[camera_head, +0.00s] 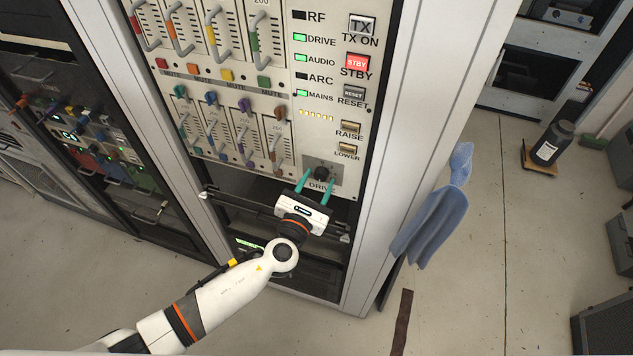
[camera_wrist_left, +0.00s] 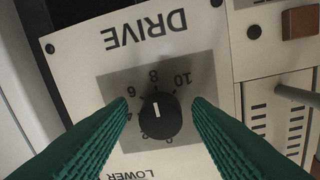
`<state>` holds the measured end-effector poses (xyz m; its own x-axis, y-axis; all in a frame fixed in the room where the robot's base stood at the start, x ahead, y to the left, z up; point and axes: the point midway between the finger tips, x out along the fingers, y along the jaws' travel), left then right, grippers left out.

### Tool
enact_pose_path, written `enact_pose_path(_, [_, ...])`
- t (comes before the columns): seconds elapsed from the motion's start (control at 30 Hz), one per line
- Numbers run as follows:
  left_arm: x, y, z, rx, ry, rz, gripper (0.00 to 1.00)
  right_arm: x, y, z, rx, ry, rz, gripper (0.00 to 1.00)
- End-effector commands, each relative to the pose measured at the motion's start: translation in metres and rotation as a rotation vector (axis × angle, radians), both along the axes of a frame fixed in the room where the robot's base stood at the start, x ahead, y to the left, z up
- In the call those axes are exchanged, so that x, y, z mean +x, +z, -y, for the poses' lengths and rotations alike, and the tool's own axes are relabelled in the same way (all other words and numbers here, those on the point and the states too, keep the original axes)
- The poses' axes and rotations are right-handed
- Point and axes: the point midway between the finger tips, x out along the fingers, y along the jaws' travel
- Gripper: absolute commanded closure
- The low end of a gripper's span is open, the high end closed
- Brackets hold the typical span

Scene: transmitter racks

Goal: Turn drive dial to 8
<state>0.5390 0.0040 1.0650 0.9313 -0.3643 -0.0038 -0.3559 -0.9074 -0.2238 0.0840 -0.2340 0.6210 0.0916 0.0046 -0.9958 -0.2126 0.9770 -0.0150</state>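The drive dial (camera_wrist_left: 160,116) is a round black knob on a grey square plate, with numbers around it and the word DRIVE on the panel; the wrist view shows it upside down. Its short white mark points roughly at the 8, as far as I can tell. In the head view the dial (camera_head: 320,173) sits low on the rack panel. My left gripper (camera_head: 319,182) is in front of it. Its green fingers are open, one on each side of the knob in the left wrist view (camera_wrist_left: 158,104), with visible gaps to it. My right gripper is not in view.
The RAISE button (camera_head: 350,127) and LOWER button (camera_head: 346,148) lie just above the dial. Fader handles (camera_head: 238,148) stick out to the left. A blue cloth (camera_head: 432,212) hangs at the rack's right side. The floor on the right is mostly open.

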Motion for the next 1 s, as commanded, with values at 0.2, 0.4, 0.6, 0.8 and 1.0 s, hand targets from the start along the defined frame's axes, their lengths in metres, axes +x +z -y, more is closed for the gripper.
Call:
enact_pose_path(0.2, [0.001,0.001,0.0,-0.002,0.001,0.002,0.49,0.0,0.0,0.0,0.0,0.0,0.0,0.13])
enact_pose_path(0.4, [-0.006,0.0,-0.003,-0.003,0.002,0.002,0.49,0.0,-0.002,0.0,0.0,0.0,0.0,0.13])
enact_pose_path(0.6, [-0.04,-0.003,-0.016,-0.002,0.0,-0.001,0.49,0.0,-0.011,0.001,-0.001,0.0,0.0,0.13])
enact_pose_path(0.8, [-0.079,-0.003,-0.032,-0.001,0.0,0.0,0.49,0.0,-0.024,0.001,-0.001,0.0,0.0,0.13])
enact_pose_path(1.0, [-0.104,-0.001,-0.041,-0.001,0.001,0.001,0.49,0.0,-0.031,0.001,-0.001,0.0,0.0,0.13])
